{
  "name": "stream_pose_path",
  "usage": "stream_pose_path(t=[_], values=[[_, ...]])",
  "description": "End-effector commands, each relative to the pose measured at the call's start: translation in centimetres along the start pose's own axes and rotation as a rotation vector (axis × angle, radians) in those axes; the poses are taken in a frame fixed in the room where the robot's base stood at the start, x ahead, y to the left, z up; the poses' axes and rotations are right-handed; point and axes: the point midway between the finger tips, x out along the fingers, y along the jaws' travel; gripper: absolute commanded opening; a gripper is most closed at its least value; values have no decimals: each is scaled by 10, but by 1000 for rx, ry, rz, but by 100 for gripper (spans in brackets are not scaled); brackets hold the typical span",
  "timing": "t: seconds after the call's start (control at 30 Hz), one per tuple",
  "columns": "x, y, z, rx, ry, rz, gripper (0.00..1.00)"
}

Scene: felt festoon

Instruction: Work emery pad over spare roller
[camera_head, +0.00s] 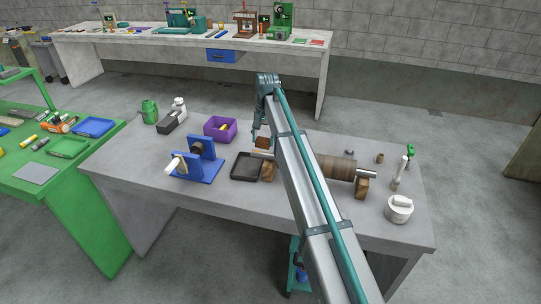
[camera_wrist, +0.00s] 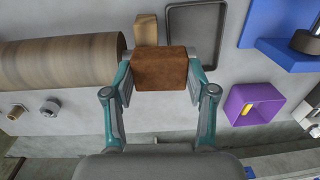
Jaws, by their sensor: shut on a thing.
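My gripper (camera_wrist: 160,80) is shut on the emery pad (camera_wrist: 160,68), a rust-brown block, in the wrist view. In the head view my gripper (camera_head: 261,133) is partly hidden by my arm, and the pad shows only as a small brown patch. The spare roller (camera_head: 337,167) is a brown, wood-toned cylinder lying across wooden support blocks (camera_head: 361,188) on the grey table; my arm hides its left part.
A black tray (camera_head: 236,173), a blue stand (camera_head: 207,172) and a purple box (camera_head: 233,133) lie left of the gripper on the grey table (camera_head: 260,212). A white round container (camera_head: 399,210) stands at right. The table's front left is clear.

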Motion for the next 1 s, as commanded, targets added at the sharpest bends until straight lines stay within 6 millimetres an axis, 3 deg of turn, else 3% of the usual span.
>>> stream_pose_path(t=[0.03,0.2,0.77,1.0], values=[[-2,-10,-18,2,-2,-3,28],[-2,-23,-37,6,-6,-12,28],[-3,-24,-36,10,-14,-27,28],[12,-23,-37,10,-14,-27,28]])
